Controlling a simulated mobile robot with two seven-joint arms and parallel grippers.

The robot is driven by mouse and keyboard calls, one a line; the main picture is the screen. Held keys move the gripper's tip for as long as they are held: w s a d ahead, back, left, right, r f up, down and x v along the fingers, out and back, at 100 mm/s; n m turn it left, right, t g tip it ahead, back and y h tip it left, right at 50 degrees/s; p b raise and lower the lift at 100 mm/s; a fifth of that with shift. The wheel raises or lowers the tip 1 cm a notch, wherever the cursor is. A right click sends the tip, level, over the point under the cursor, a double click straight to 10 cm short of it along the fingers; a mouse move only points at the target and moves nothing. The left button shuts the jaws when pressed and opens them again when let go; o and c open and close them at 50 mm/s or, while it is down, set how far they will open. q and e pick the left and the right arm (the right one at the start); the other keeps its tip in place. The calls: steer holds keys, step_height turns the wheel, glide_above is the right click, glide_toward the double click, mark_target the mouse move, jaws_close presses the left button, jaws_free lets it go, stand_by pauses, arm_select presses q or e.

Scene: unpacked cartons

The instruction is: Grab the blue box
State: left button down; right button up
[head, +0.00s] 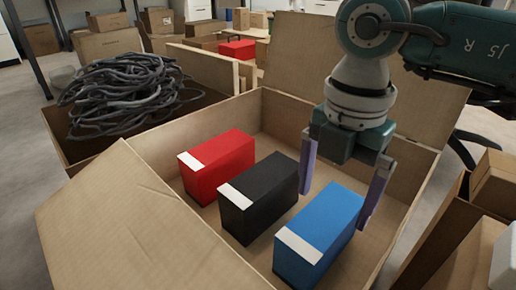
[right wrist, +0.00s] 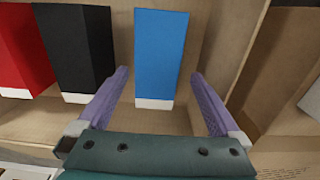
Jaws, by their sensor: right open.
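The blue box (head: 320,235) stands at the right end of a row of three boxes inside an open cardboard carton (head: 262,110). It has a white strip along its near edge. My right gripper (head: 335,205) is open above the back part of the blue box, its purple fingers apart on either side. In the right wrist view the blue box (right wrist: 160,55) lies ahead between the two open fingers (right wrist: 163,92), and nothing is held. A black box (head: 258,195) stands left of it, and a red box (head: 217,165) further left. My left gripper is not in view.
The carton's walls and raised flaps (head: 130,225) surround the boxes. A carton of grey cables (head: 125,95) stands at the left. More cartons (head: 490,190) stand close on the right. A gap of bare carton floor lies between the blue box and the right wall.

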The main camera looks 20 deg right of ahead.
mark_target(325, 216)
steer(key=shift+w+f+b, duration=0.1)
steer(key=shift+f+b, duration=0.25)
steer(key=shift+f, duration=0.2)
step_height(325, 216, down, 4)
steer(key=b, duration=0.3)
steer(key=shift+a+b, duration=0.1)
steer(key=shift+b, duration=0.2)
steer(key=shift+r, duration=0.1)
steer(key=shift+c, duration=0.5)
jaws_close()
